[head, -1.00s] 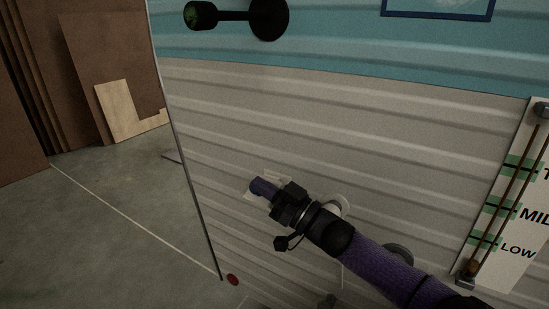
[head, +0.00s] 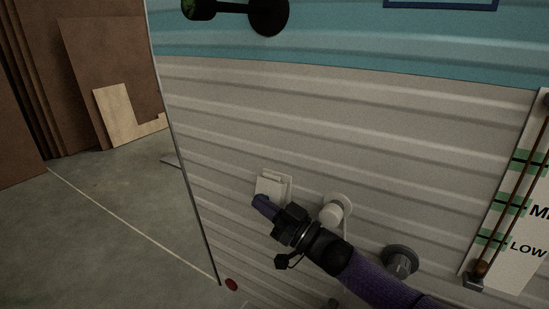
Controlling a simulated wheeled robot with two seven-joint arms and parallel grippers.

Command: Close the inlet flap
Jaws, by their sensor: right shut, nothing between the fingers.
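The inlet flap (head: 271,188) is a small whitish cover on a pale square plate, low on the ribbed camper wall in the head view. I cannot tell whether it lies fully flat against its plate. My right gripper (head: 261,202) has its purple fingers together and empty. The fingertips are at the flap's lower edge in the picture and hide part of it; I cannot tell whether they touch it. My left gripper is not in view.
A round white fitting (head: 332,213) and a grey round fitting (head: 400,260) are on the wall right of the flap. A level gauge (head: 511,200) is at the far right. A black lamp-like fixture (head: 235,13) is above. Open floor (head: 100,225) lies left of the wall's edge.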

